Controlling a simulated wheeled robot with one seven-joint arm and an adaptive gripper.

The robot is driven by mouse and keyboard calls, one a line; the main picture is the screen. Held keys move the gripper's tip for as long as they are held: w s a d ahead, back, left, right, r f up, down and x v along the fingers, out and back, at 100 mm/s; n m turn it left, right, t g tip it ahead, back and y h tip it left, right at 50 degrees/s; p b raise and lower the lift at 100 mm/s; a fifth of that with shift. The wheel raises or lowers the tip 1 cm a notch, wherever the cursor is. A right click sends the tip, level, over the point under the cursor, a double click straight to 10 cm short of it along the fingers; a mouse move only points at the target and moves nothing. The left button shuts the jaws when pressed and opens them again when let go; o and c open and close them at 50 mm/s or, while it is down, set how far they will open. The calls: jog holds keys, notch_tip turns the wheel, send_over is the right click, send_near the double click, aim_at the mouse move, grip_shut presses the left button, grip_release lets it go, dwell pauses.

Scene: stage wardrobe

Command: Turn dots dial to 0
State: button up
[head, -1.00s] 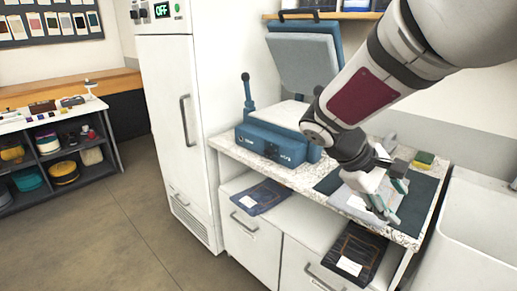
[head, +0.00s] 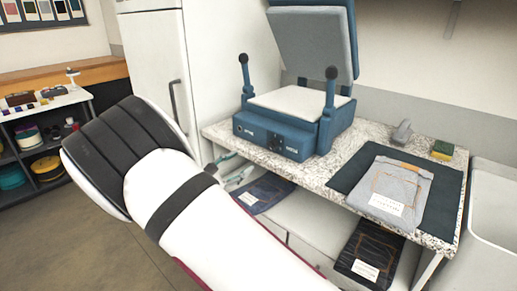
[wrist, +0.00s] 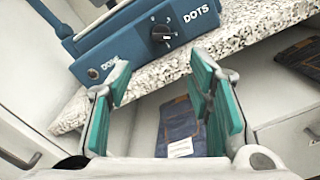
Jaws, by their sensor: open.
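The dots dial (wrist: 162,33) is a round black knob on the front of the blue press, left of the word DOTS. A white pointer mark shows on it, but its numbers are too small to read. In the head view, the blue press (head: 265,131) stands on the speckled counter with its lid raised. My gripper (wrist: 160,82) is open and empty, in front of and below the press front, apart from the dial. In the head view my arm hides most of it; only a bit of it shows beside the counter edge.
The speckled counter (head: 325,180) carries a dark mat (head: 342,178) with folded grey jeans (head: 400,185), a grey tool (head: 402,131) and a yellow-green sponge (head: 442,149). Folded dark jeans (head: 368,250) lie on the shelf below. A white cabinet (head: 155,60) stands left of the press.

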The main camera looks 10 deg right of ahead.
aim_at(269, 147)
jog(key=x, duration=1.3)
jog(key=shift+b, duration=0.35)
jog(key=shift+d, duration=0.1)
jog(key=shift+c, duration=0.4)
grip_shut()
